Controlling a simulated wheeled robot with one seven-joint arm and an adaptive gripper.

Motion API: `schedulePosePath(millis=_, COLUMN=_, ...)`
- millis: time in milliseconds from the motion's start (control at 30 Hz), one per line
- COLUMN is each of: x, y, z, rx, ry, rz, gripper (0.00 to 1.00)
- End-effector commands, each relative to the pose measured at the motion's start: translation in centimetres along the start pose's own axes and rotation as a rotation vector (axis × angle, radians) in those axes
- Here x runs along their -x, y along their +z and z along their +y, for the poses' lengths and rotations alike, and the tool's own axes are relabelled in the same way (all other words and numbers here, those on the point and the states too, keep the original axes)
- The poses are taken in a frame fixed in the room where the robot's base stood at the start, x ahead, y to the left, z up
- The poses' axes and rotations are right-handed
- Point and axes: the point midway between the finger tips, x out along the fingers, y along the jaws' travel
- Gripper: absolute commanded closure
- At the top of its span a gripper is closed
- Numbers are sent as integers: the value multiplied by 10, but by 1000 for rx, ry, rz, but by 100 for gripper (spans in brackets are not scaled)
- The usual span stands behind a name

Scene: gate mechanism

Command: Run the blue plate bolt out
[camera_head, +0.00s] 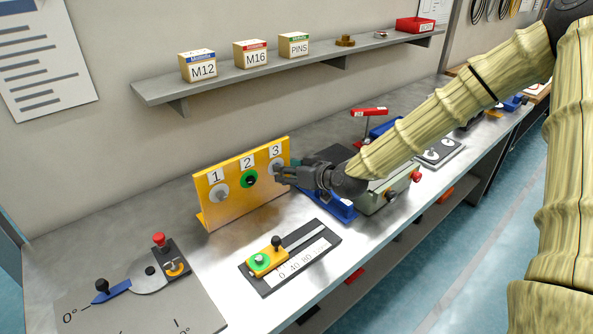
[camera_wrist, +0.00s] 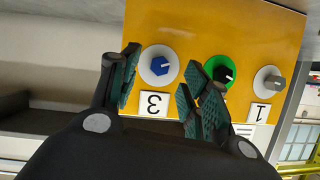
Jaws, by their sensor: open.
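The blue bolt (camera_wrist: 160,66) is a blue hexagonal head with a pale mark, set in a light grey ring on the yellow upright plate (camera_head: 217,208), by the label 3. In the wrist view the plate appears upside down. My gripper (camera_wrist: 163,60) is open, its two teal-padded fingers either side of the bolt as seen from the wrist. I cannot tell whether either pad touches it. In the head view my gripper (camera_head: 280,174) is close in front of position 3 and hides the bolt.
A green-ringed black bolt (camera_wrist: 225,76) at 2 and a grey bolt (camera_wrist: 269,82) at 1 sit beside it. A slider on a black scale (camera_head: 290,257) lies in front. A lever board (camera_head: 140,300) lies at left. A shelf (camera_head: 290,68) with boxes hangs above.

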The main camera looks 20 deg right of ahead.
Motion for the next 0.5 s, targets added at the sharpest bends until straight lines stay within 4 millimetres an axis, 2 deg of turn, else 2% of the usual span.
schedulePosePath(millis=200, x=-18, y=0, z=0, rx=0, ry=0, rz=-1, gripper=54)
schedulePosePath(millis=500, x=-26, y=-1, z=0, rx=0, ry=0, rz=1, gripper=54)
